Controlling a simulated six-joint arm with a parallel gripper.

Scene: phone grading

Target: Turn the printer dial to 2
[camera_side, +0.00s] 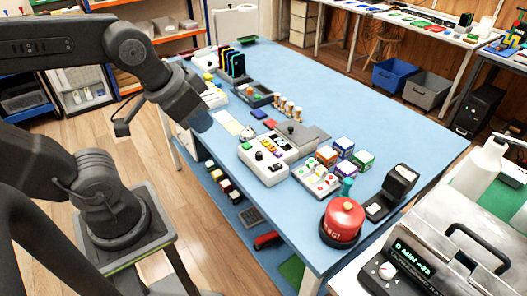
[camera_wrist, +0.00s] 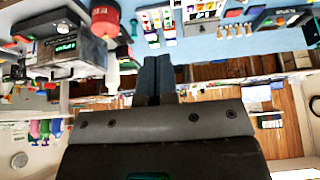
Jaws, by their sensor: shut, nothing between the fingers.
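My gripper (camera_side: 200,122) is over the near left edge of the blue table in the side view, apart from the devices. In the wrist view its two dark fingers (camera_wrist: 156,78) are together with nothing between them. A white device (camera_side: 268,172) with coloured buttons and a small black dial (camera_side: 258,155) stands mid-table, right of my gripper. A grey machine (camera_side: 415,262) at the lower right has a lit green display and a pale round knob (camera_side: 387,271). I cannot tell which of these is the printer, and no dial numbers are readable.
A red canister (camera_side: 342,222) stands at the table's near right corner. The table's far right side (camera_side: 375,115) is clear.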

